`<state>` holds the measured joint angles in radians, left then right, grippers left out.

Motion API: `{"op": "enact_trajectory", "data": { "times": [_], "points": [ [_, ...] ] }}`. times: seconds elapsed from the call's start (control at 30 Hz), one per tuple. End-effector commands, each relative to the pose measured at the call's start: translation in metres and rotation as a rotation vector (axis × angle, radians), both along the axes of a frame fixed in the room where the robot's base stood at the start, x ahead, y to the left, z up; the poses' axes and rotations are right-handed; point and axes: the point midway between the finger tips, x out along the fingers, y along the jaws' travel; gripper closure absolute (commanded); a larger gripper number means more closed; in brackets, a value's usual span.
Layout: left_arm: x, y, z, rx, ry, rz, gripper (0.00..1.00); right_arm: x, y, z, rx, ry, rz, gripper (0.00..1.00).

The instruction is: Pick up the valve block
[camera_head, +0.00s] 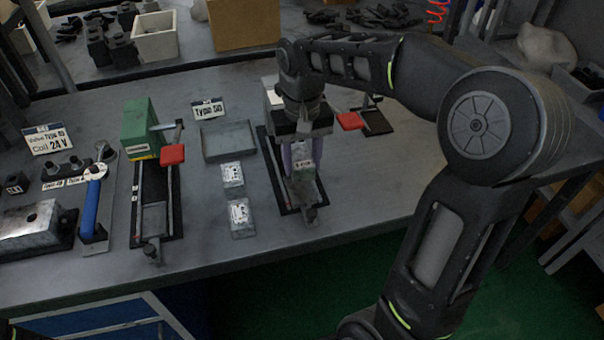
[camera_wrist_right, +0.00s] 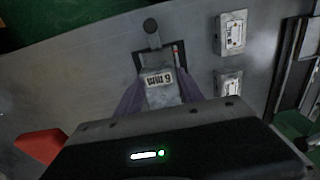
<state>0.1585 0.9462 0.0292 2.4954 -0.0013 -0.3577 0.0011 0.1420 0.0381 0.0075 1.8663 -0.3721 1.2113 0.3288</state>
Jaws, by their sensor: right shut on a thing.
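My right gripper (camera_head: 302,158) reaches down over the right-hand clamp fixture (camera_head: 282,188) on the bench. Its two purplish fingers are shut on a grey block with a white label (camera_wrist_right: 160,80) that seems to read "6 mm". In the right wrist view the right gripper (camera_wrist_right: 155,98) has one finger on each side of this block. I cannot tell whether the block rests in the fixture or is raised. Two silver blocks with printed labels lie left of the fixture, a far one (camera_head: 232,175) and a near one (camera_head: 241,213). My left gripper is not in view.
A second clamp fixture (camera_head: 154,205) with a green block (camera_head: 139,126) and a red handle (camera_head: 172,154) stands to the left. A grey tray (camera_head: 229,141) lies behind the silver blocks. A blue-handled tool (camera_head: 91,208) lies further left. The bench front edge is close.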

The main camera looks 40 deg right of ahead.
Motion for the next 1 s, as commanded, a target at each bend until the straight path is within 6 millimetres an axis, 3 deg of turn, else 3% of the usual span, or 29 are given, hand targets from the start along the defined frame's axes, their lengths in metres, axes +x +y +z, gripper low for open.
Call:
{"op": "enact_trajectory", "data": {
  "times": [0.1,0.23,1.0],
  "points": [
    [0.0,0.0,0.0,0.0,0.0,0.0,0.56,0.001,0.0,0.018,0.0,-0.003,0.0,1.0],
    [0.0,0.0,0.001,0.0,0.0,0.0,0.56,0.0,0.0,0.027,0.0,-0.002,0.0,1.0],
    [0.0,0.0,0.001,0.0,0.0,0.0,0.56,0.0,0.0,0.028,0.0,-0.001,0.0,1.0]
  ]
}}
